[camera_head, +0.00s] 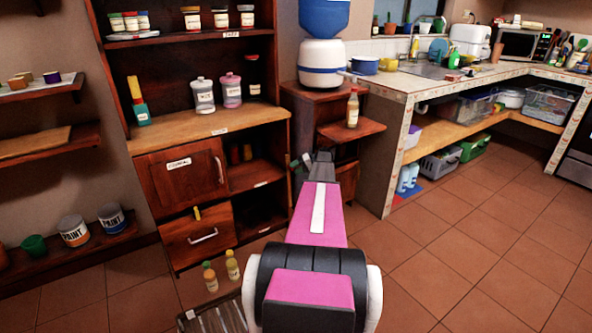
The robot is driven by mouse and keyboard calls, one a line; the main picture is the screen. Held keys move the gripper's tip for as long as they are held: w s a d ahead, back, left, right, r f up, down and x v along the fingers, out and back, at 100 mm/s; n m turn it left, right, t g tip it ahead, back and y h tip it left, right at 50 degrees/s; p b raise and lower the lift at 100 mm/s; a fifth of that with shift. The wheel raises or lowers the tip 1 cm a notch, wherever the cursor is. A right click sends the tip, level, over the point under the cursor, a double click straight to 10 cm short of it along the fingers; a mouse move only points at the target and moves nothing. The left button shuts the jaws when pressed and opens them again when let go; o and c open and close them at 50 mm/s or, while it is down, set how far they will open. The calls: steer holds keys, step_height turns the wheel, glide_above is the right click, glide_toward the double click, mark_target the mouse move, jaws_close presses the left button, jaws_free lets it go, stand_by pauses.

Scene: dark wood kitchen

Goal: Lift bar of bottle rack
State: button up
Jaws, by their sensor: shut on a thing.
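My gripper (301,164) is at the end of my pink arm, low in front of a dark wooden stand (310,103). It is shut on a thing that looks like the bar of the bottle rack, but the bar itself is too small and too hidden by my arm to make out. A small wooden shelf (368,128) juts from the stand and carries an upright bottle (352,110). I cannot tell whether the rack is raised.
A dark cabinet (180,170) with jars stands to the left, beside wall shelves with paint cans (73,231). A water dispenser (322,55) tops the stand. A tiled counter (400,85) runs along the right. A slatted crate (232,312) is at bottom left. Tiled floor is clear at right.

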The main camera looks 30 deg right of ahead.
steer(key=shift+f, duration=0.15)
steer(key=a+r, duration=1.1)
steer(key=shift+a, duration=0.35)
steer(key=shift+r, duration=0.1)
